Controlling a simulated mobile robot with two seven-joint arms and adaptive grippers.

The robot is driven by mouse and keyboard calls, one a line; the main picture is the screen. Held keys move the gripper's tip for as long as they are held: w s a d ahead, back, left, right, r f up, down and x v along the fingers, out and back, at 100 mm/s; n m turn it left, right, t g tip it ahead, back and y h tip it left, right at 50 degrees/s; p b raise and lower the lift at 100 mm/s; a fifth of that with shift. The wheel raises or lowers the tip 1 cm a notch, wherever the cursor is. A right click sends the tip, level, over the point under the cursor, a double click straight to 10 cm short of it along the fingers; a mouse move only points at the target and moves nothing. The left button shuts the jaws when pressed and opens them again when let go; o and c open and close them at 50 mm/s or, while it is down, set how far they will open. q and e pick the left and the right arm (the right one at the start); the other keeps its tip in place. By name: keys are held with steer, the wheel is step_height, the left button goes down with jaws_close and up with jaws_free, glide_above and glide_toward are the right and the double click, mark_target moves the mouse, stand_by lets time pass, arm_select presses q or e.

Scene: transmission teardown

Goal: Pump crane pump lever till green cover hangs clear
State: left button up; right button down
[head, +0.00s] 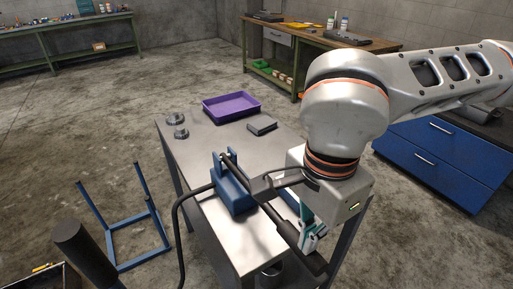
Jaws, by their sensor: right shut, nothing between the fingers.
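A blue pump (231,196) stands on the steel table (198,149). Its black lever (279,225) slants down to the right, ending in a thick dark grip (314,264) near the front table edge. My right gripper (311,240) comes in from the upper right. It is shut, with its teal-and-silver fingers right by the lever just above the grip. Whether they touch the lever is unclear. My left gripper is not in view. No green cover and no crane hook can be made out in this view.
A black hose (175,222) runs from the pump over the table's left edge. A purple tray (231,106), a dark flat box (262,128) and metal round parts (178,126) lie at the back. A blue frame (140,240) stands on the floor at left.

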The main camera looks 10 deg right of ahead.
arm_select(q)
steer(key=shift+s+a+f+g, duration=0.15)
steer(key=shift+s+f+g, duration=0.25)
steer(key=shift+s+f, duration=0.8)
arm_select(e)
steer(key=shift+s+d+f, duration=0.1)
steer(key=shift+s+f, duration=0.05)
steer(key=shift+f, duration=0.25)
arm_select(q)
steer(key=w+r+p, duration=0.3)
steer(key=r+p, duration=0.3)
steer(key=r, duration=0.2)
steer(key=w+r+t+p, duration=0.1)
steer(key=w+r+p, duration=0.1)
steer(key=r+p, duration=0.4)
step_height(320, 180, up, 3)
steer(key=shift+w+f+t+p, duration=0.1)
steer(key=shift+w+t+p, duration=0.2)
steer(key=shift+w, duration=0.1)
arm_select(e)
steer(key=w+a+r, duration=0.1)
steer(key=w+r, duration=0.2)
steer(key=r, duration=0.6)
steer(key=w+a+r, duration=0.1)
steer(key=w+r, duration=0.2)
steer(key=r, duration=0.7)
steer(key=shift+w+a, duration=0.25)
steer(key=shift+w, duration=0.1)
